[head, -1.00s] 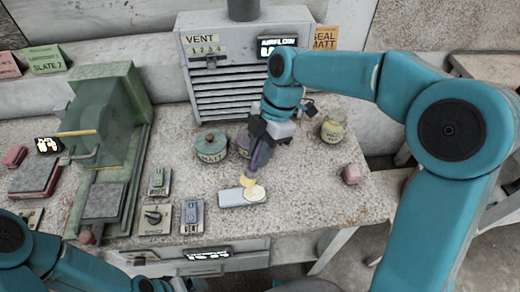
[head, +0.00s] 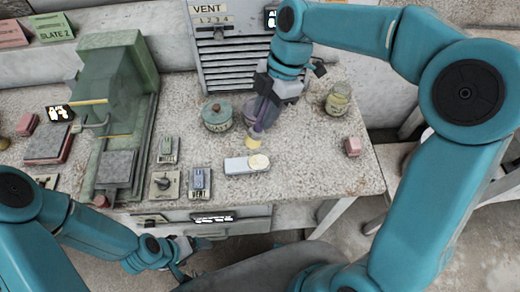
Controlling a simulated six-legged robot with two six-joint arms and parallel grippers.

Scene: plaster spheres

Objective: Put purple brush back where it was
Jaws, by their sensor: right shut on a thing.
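The purple brush (head: 262,113) is in my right gripper (head: 268,95), held tilted with its pale yellow bristle end (head: 253,138) pointing down. The gripper is shut on its handle. The bristle end is just behind a grey block with a round cream top (head: 258,162); I cannot tell whether it touches anything. A purplish round pot (head: 249,110) stands behind the brush and is partly hidden by it. My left gripper (head: 182,258) is low at the front, below the bench edge, and its jaws are too small to read.
A teal lidded pot (head: 216,116) stands left of the brush, and a yellowish jar (head: 338,99) stands right. A vent cabinet (head: 230,60) stands behind. A green machine (head: 115,100), switches (head: 199,183) and a pink block (head: 352,146) are on the bench. The front right bench top is clear.

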